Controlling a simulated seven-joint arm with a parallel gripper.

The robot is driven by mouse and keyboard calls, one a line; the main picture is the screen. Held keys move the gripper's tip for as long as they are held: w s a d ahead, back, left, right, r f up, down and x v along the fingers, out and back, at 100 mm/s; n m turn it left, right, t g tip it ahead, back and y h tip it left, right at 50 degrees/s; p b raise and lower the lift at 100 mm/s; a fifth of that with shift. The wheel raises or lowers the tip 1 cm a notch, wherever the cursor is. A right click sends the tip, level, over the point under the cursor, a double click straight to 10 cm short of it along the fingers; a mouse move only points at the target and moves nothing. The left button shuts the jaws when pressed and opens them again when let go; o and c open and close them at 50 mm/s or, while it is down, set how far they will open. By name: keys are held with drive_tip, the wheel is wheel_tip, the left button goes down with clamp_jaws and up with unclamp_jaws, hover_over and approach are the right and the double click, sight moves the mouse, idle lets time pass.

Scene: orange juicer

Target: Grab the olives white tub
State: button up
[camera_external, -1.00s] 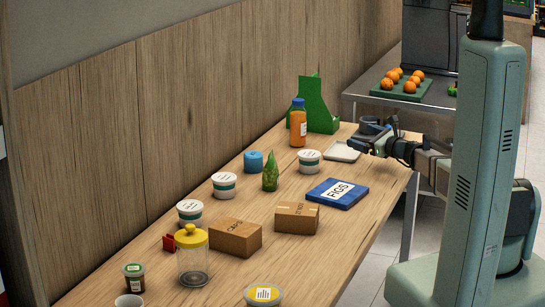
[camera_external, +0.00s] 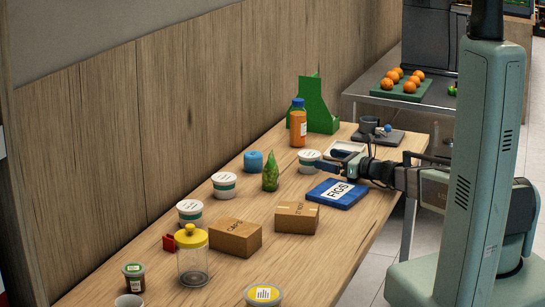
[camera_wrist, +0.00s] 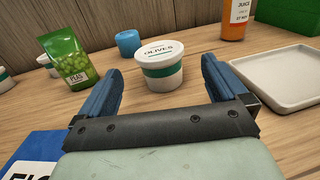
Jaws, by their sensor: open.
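The olives white tub (camera_wrist: 160,68) has a green band and a lid lettered OLIVES. It stands upright on the table in the wrist view, just beyond and between my open fingers. In the external view the same tub (camera_external: 309,161) stands by the far side of the blue figs box. My gripper (camera_wrist: 160,85) is open and empty, with one blue finger on each side of the tub's line. In the external view my gripper (camera_external: 328,163) points left at the tub, close to it. Whether a finger touches the tub cannot be told.
A green peas pouch (camera_wrist: 68,58) and a blue cylinder (camera_wrist: 128,43) stand left of the tub. A white tray (camera_wrist: 270,78) lies to the right, with a juice bottle (camera_wrist: 237,18) behind. The blue figs box (camera_external: 337,193) lies near my gripper.

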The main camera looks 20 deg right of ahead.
sight(304, 152)
drive_tip(key=x, duration=0.9)
drive_tip(key=shift+a, duration=0.15)
drive_tip(key=c, duration=1.1)
